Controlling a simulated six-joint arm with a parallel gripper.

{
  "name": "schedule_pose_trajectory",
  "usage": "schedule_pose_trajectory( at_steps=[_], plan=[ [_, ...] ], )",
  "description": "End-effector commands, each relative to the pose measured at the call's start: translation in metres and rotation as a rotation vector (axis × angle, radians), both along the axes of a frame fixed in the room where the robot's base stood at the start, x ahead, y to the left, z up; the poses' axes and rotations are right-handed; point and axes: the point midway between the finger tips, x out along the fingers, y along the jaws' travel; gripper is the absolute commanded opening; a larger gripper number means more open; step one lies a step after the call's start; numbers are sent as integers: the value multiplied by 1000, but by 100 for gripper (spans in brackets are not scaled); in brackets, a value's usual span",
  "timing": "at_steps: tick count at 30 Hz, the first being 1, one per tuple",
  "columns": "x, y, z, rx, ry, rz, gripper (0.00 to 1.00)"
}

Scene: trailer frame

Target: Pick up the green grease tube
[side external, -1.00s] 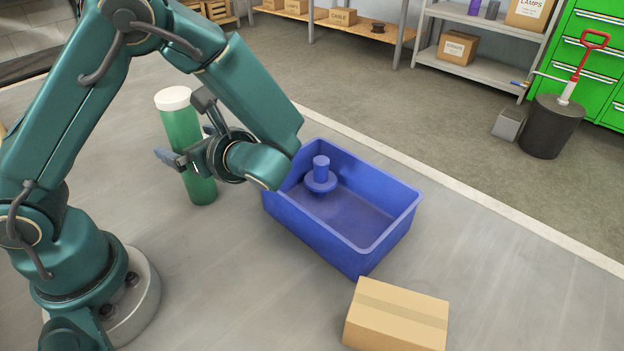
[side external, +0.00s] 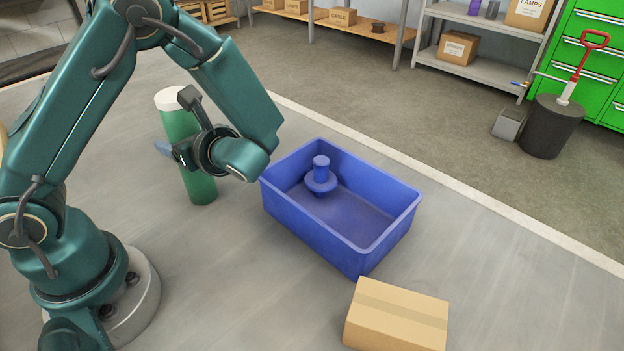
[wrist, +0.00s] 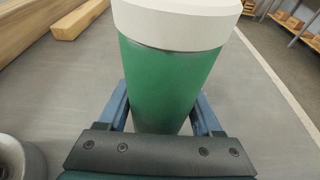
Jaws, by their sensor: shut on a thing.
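The green grease tube (side external: 200,188) with a white cap stands upright on the grey table in the side external view, left of the blue bin. In the wrist view the tube (wrist: 165,85) fills the middle, and its lower end is hidden by my gripper's body. My gripper (wrist: 163,112) has one blue finger on each side of the tube and is shut on it. In the side view my gripper (side external: 172,153) is at the tube's middle height and hides part of it.
The blue bin (side external: 318,240) holds a blue flanged part (side external: 320,176). A cardboard box (side external: 397,318) lies at the front right. Wooden beams (wrist: 78,20) show at the upper left of the wrist view. The table between bin and my base is clear.

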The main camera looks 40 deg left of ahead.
Motion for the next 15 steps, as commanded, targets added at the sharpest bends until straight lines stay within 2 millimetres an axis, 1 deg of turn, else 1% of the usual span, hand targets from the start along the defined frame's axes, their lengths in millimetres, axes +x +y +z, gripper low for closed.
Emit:
schedule_pose_trajectory(
  at_steps=[9,13,15],
  plan=[
    [0,0,3,1,-1,0,0],
    [0,0,10,0,-4,0,0],
    [0,0,16,0,-5,1,0]
  ],
)
